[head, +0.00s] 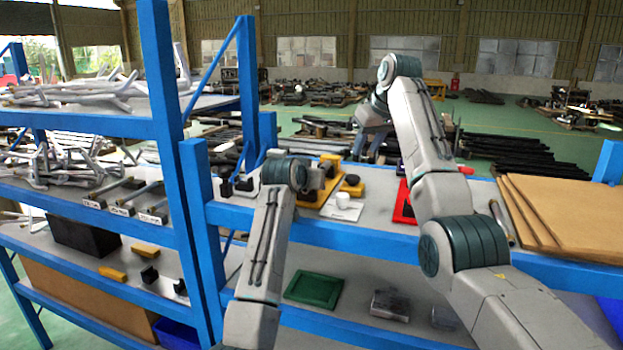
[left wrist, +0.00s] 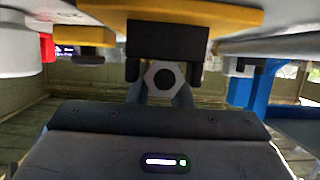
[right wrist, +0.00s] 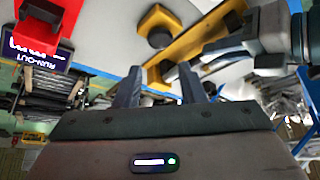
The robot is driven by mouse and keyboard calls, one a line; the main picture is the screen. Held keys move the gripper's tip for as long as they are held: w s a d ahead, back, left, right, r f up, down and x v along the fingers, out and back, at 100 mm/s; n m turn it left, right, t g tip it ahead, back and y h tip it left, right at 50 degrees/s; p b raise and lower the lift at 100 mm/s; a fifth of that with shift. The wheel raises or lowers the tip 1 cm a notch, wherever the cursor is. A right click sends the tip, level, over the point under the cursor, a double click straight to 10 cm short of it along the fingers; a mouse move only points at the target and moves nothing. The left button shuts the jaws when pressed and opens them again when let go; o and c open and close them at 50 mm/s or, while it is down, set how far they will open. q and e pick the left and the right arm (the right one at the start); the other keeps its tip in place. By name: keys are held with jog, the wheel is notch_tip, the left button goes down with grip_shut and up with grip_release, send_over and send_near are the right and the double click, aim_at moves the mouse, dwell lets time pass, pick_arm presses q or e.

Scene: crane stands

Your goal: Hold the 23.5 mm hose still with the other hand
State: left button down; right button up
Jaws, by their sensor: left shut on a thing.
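My left gripper (left wrist: 163,82) is shut on a pale hex-ended piece (left wrist: 163,72) with a dark round centre, seen end-on. I cannot tell for sure that this piece is the 23.5 mm hose. It sits right by a black block on a yellow fixture (left wrist: 205,18). In the head view the left arm reaches the yellow fixture (head: 325,180), and its fingers are mostly hidden. My right gripper (right wrist: 160,85) is open, with nothing between its fingertips. It hangs above the shelf behind the fixtures. No other hose can be made out clearly.
Brown boards (head: 560,215) lie at the right. A blue post (head: 205,230) rises left of my left arm. A green tray (head: 314,289) lies on the lower shelf.

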jog(key=shift+a, duration=0.15)
jog(key=c, duration=0.6)
jog(key=shift+s+a+r+m+h, duration=0.1)
jog(key=shift+a+m+h, duration=0.2)
jog(key=shift+m, duration=0.2)
grip_shut()
jog(key=s+a+r+m+t+h, duration=0.1)
jog(key=m, duration=0.1)
jog(key=s+a+r+m+t+h, duration=0.1)
jog(key=m, duration=0.2)
jog(key=s+a+r+m+t+h, duration=0.1)
jog(key=m, duration=0.2)
jog(key=shift+s+r+t+h, duration=0.2)
jog(key=shift+t+h, duration=0.1)
jog(key=shift+h, duration=0.1)
